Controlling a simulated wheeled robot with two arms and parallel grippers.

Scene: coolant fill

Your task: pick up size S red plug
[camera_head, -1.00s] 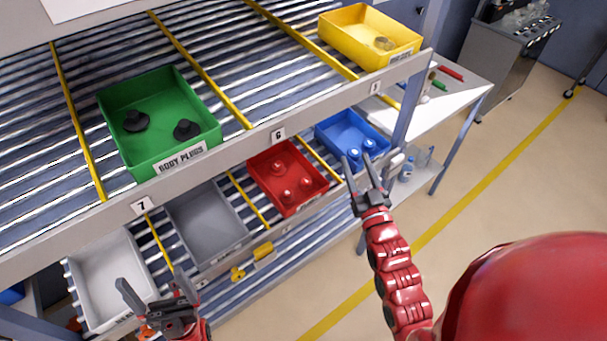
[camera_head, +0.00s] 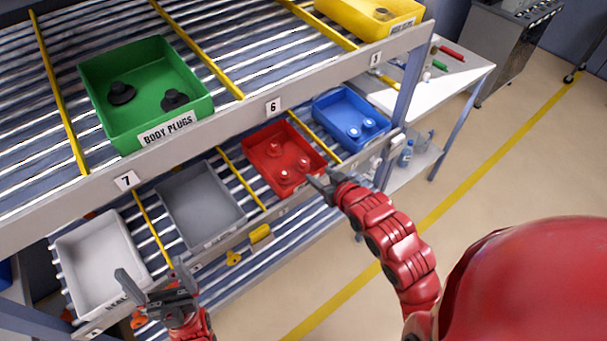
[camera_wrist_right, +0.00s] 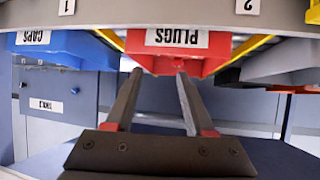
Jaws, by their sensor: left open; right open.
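My right gripper (camera_head: 317,181) is open and empty at the bin's front right corner. In the right wrist view the open fingers (camera_wrist_right: 156,75) point at the red bin's front (camera_wrist_right: 181,63), labelled PLUGS, which appears upside down; the plugs are hidden there. My left gripper (camera_head: 154,279) is open and empty in front of the white bin (camera_head: 75,247).
A blue bin (camera_head: 333,105) with blue parts stands right of the red bin, and a grey bin (camera_head: 201,200) stands left. The upper shelf holds a green bin (camera_head: 142,88) with black plugs and a yellow bin (camera_head: 345,27). Its front rail (camera_head: 220,117) overhangs behind the lower bins.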

